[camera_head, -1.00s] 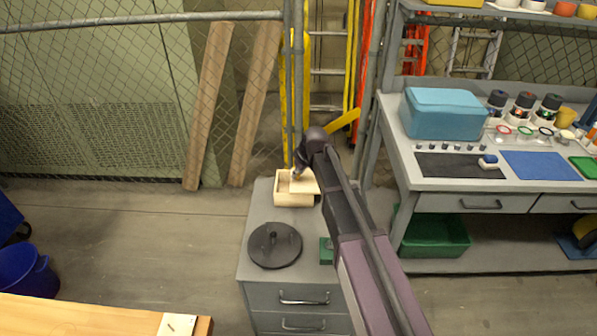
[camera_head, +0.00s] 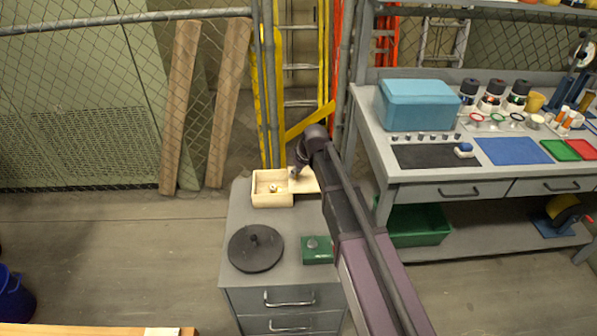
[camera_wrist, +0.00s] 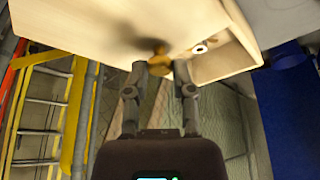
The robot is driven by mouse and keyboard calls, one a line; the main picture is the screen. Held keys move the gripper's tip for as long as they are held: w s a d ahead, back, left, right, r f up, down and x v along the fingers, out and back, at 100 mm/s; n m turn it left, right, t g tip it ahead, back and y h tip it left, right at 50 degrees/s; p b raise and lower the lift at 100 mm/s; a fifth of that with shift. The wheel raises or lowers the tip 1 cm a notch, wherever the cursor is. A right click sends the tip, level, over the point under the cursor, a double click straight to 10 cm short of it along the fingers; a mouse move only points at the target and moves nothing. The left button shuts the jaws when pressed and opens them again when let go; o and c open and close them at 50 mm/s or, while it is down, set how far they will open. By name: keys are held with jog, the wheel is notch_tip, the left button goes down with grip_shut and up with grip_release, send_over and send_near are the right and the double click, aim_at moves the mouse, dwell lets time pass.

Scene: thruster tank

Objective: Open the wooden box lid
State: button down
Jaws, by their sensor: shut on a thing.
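The pale wooden box (camera_head: 272,201) stands on the grey drawer cabinet, its left part uncovered. Its lid (camera_head: 305,182) is shifted to the right and juts past the box's right side. In the wrist view the lid (camera_wrist: 100,22) fills the upper middle, with the open box (camera_wrist: 228,62) to its right. My gripper (camera_wrist: 160,70) is shut on the lid's small yellowish knob (camera_wrist: 160,63). In the head view my gripper (camera_head: 298,173) is at the lid, its fingertips mostly hidden. A small pale object with a dark centre (camera_wrist: 200,48) lies inside the box.
On the cabinet top (camera_head: 236,211) are a dark round disc with a knob (camera_head: 256,248) and a green block (camera_head: 317,250). A workbench (camera_head: 430,179) with a blue box (camera_head: 418,105) stands to the right. A mesh fence (camera_head: 80,100) and ladders are behind.

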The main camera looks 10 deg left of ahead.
jog(key=shift+a, duration=0.1)
jog(key=shift+c, duration=2.2)
grip_release()
jog(key=shift+a, duration=0.15)
jog(key=s+d+r+m+h+p, duration=0.1)
jog(key=s+d+r+m+p, duration=0.1)
jog(key=s+d, duration=0.5)
jog(key=s+d+r+m+g+h+p, duration=0.1)
jog(key=s+d+m, duration=0.4)
jog(key=d, duration=0.8)
jog(key=s+d+r+m+g+h+p, duration=0.1)
jog(key=s+d+r+m+p, duration=0.2)
jog(key=s+d, duration=0.5)
jog(key=shift+s+d+m+h+p, duration=0.35)
jog(key=shift+d+m+p, duration=0.25)
jog(key=shift+d+p, duration=0.25)
